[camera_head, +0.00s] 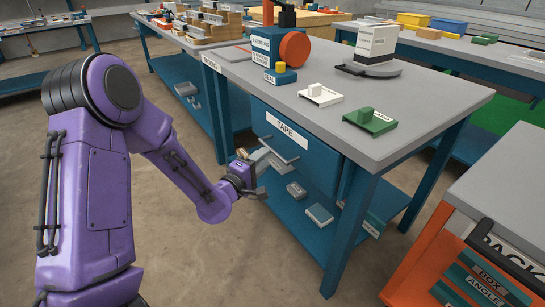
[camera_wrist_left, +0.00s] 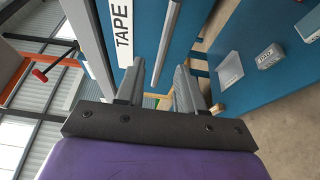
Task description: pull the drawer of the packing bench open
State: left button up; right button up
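The packing bench (camera_head: 430,105) has a grey top and a blue frame. Its blue drawer (camera_head: 318,152) sits in the front with a white TAPE label (camera_head: 286,128) and looks shut. A grey bar handle (camera_head: 281,150) stands out from the drawer front. My left gripper (camera_head: 259,172) is in front of the drawer, close to the handle. In the left wrist view its two fingers (camera_wrist_left: 156,85) are spread apart, and the handle bar (camera_wrist_left: 168,42) lines up with the gap between them. I see no clear contact. My right gripper is not in view.
Grey boxes (camera_head: 319,215) lie on the bench's lower shelf. An orange cart (camera_head: 420,250) is at the right. Floor is open before the bench.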

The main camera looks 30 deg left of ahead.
aim_at(272, 149)
pick_arm(q)
jog(key=w, duration=0.6)
jog(key=shift+b, duration=0.35)
grip_shut()
jog(key=shift+a, duration=0.1)
jog(key=shift+s, duration=0.1)
